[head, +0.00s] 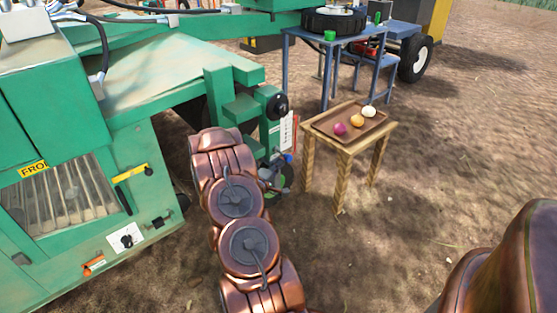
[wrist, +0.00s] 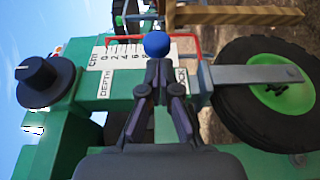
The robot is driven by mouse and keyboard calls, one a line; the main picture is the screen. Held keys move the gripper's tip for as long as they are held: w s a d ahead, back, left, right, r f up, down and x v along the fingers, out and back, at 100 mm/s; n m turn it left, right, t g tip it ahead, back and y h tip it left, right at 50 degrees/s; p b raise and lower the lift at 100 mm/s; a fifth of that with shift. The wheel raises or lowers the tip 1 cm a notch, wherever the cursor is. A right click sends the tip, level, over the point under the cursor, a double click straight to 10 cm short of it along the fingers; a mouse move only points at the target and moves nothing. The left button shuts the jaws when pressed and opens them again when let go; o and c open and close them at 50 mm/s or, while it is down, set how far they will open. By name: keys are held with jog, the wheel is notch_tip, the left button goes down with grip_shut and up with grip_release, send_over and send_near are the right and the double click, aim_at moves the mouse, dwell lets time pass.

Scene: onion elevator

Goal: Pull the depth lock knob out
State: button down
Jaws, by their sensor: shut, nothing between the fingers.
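A blue ball knob (wrist: 157,44) shows in the wrist view beside a white plate (wrist: 105,75) marked DEPTH with a cm scale. Part of another word, ending in "CK", shows right of my fingers. My gripper (wrist: 158,66) is shut, its fingertips together just below the blue knob in the picture; I cannot tell whether they touch it. Nothing shows between the fingers, and they hide part of the plate and whatever is behind the knob. In the head view my gripper (head: 275,173) is at the green machine's end bracket, small and partly hidden by my arm.
A large black round knob (wrist: 40,82) sits left on the green frame; it also shows in the head view (head: 277,105). A black wheel with green hub (wrist: 270,90) is close on the right. A wooden table (head: 343,147) with a tray of onions stands nearby.

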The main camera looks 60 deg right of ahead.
jog(key=w+a+p, duration=0.1)
jog(key=a+p, duration=0.1)
jog(key=a, duration=0.6)
jog(key=shift+r, duration=0.2)
jog(key=shift+t, duration=0.3)
